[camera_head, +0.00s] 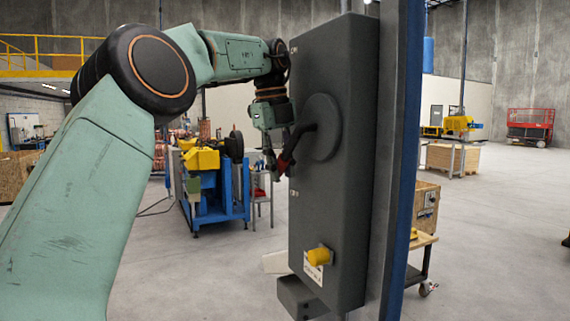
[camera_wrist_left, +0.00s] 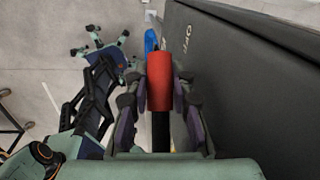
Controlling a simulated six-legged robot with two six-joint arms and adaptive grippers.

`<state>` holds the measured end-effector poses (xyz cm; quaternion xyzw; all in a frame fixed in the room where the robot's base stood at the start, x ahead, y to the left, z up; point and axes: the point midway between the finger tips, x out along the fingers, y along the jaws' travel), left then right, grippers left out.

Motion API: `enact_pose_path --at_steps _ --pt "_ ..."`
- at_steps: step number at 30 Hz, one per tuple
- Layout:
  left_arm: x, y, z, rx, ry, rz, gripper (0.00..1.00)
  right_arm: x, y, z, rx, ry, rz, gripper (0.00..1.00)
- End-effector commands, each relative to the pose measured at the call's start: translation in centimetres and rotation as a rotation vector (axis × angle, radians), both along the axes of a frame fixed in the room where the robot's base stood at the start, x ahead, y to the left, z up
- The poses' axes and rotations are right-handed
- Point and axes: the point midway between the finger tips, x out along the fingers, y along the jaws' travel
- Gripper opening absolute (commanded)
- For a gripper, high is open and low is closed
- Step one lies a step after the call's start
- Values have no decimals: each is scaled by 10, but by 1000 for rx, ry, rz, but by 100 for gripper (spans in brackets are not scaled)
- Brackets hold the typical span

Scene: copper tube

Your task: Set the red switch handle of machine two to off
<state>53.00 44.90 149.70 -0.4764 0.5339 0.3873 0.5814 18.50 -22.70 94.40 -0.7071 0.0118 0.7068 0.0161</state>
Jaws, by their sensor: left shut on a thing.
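The red switch handle (camera_head: 289,153) juts from a round dark disc (camera_head: 321,128) on the front of a tall dark grey switch box (camera_head: 338,205). In the head view its black lever slants down and left from the disc to the red grip. My left gripper (camera_head: 275,158) is at the red grip. In the left wrist view the red handle (camera_wrist_left: 159,80) lies between the two fingers of my left gripper (camera_wrist_left: 160,112), which are shut on it. The fingers partly cover the handle. Part of the word OFF shows on the box face (camera_wrist_left: 215,70). My right gripper is not clearly in view.
A blue and grey post (camera_head: 402,150) stands along the box's right side. A yellow knob (camera_head: 319,256) sticks out low on the box. A blue machine (camera_head: 215,190) and a wheeled wooden cart (camera_head: 423,240) stand behind. Open floor (camera_head: 490,250) lies right.

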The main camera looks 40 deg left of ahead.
Motion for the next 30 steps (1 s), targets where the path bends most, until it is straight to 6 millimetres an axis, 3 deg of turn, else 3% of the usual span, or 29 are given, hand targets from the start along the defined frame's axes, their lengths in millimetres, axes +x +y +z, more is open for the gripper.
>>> enact_pose_path --at_steps 17,18,25,30 --pt "-2 2 -5 -16 16 -4 0 0 0 1 0 0 0 40" --pt "-2 2 -5 -16 16 -4 26 0 0 1 0 0 0 40" --pt "-1 1 -3 -12 11 -2 46 0 0 1 0 0 0 40" --pt "-1 1 -3 -11 9 -2 47 0 0 1 0 0 0 40"
